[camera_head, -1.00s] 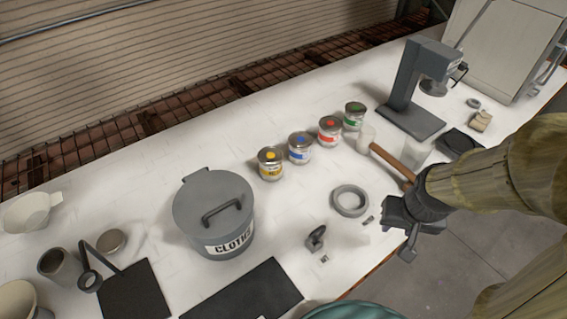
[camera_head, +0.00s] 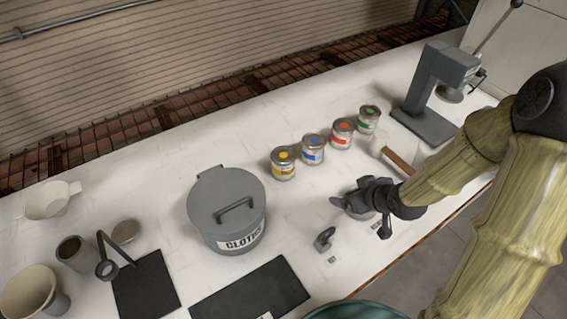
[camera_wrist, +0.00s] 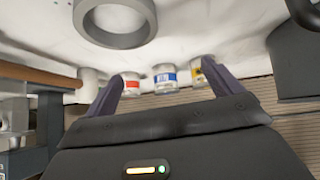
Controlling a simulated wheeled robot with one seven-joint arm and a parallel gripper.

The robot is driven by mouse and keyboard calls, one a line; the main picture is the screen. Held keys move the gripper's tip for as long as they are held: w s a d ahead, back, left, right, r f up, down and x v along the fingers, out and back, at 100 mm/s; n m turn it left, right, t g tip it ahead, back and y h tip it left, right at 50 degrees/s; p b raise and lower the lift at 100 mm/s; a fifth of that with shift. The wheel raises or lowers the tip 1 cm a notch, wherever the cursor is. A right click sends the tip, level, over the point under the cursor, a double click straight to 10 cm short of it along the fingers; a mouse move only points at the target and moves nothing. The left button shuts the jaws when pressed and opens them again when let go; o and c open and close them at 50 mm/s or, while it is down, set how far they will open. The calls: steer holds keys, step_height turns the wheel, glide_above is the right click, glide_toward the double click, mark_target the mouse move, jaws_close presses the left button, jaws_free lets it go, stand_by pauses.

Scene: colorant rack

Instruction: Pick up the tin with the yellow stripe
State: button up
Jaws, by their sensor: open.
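The tin with the yellow stripe (camera_head: 283,164) stands upright at the left end of a row of tins on the white bench, in the head view. It is partly visible in the wrist view (camera_wrist: 197,76), behind a finger of my gripper. The blue (camera_head: 313,149), red (camera_head: 342,133) and green (camera_head: 368,119) tins stand to its right. My gripper (camera_head: 338,202) is open and empty, over the bench in front of the row, to the right of and nearer than the yellow tin. In the wrist view its two fingers (camera_wrist: 158,78) are spread apart.
A grey lidded bin marked CLOTHS (camera_head: 228,212) stands left of the yellow tin. A mallet (camera_head: 398,160) lies right of the tins, near a grey stand (camera_head: 428,125). A grey ring (camera_wrist: 115,22) lies on the bench. Bare bench lies behind the tins.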

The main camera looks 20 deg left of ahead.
mark_target(294, 162)
steer(key=a+r+n+t+y, duration=0.1)
steer(key=a+r+n+y, duration=0.1)
steer(key=a+y, duration=0.3)
steer(key=a+r, duration=0.1)
steer(key=a, duration=0.2)
steer(key=shift+w+a+y+p, duration=0.2)
steer(key=shift+w+y+p, duration=0.1)
steer(key=shift+y, duration=0.1)
steer(key=b+x, duration=0.3)
steer(key=x, duration=0.9)
steer(key=shift+f, duration=0.15)
steer(key=b+x, duration=0.1)
steer(key=x, duration=0.4)
steer(key=shift+s+a+f, duration=0.15)
steer(key=shift+a+f, duration=0.05)
steer(key=shift+a, duration=0.05)
steer(key=c, duration=1.2)
